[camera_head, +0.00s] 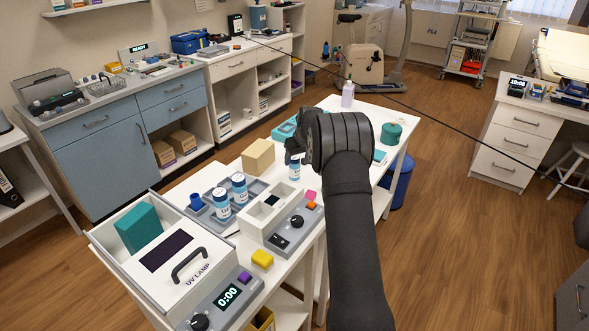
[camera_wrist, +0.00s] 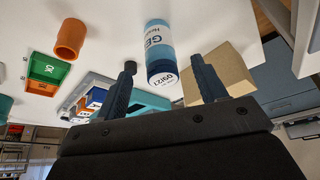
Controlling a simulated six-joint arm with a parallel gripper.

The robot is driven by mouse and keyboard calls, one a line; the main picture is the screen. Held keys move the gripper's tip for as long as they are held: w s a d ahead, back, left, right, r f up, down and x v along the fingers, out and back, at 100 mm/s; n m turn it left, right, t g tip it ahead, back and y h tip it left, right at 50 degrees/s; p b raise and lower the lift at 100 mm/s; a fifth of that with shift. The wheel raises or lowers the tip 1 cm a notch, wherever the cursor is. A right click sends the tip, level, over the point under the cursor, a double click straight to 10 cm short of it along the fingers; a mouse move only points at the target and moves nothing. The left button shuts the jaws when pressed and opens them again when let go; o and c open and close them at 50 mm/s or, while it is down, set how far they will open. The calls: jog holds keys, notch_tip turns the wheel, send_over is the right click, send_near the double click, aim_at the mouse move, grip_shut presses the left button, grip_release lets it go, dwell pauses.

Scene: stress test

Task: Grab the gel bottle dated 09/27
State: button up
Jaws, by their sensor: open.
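A white gel bottle with a blue label (camera_head: 294,170) stands on the white table just below my gripper (camera_head: 293,150). In the wrist view a gel bottle (camera_wrist: 158,45) shows between my open fingers (camera_wrist: 164,64), and its white end bears a small date that looks like 09/27. The fingers stand apart on either side of it in the picture; I cannot tell how deep it is between them. Two similar bottles, one farther back (camera_head: 239,188) and one nearer (camera_head: 221,204), stand in a grey tray (camera_head: 208,190) to the left; their dates are too small to read.
A cardboard-coloured box (camera_head: 258,156) stands close by, left of the gripper. A white-grey device with a knob (camera_head: 290,225) and a UV lamp box (camera_head: 180,260) fill the near table. A clear bottle (camera_head: 348,95) and teal roll (camera_head: 391,133) stand farther back.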

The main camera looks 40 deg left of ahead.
aim_at(294, 164)
jog(key=shift+w+a+x, duration=0.1)
jog(key=shift+a+x, duration=0.05)
jog(key=shift+x, duration=1.45)
jog(key=shift+w+a+x, duration=0.1)
jog(key=shift+a+x, duration=0.05)
jog(key=shift+x, duration=1.45)
jog(key=shift+r, duration=0.15)
jog(key=c, duration=1.1)
jog(key=shift+r, duration=0.1)
jog(key=shift+c, duration=0.2)
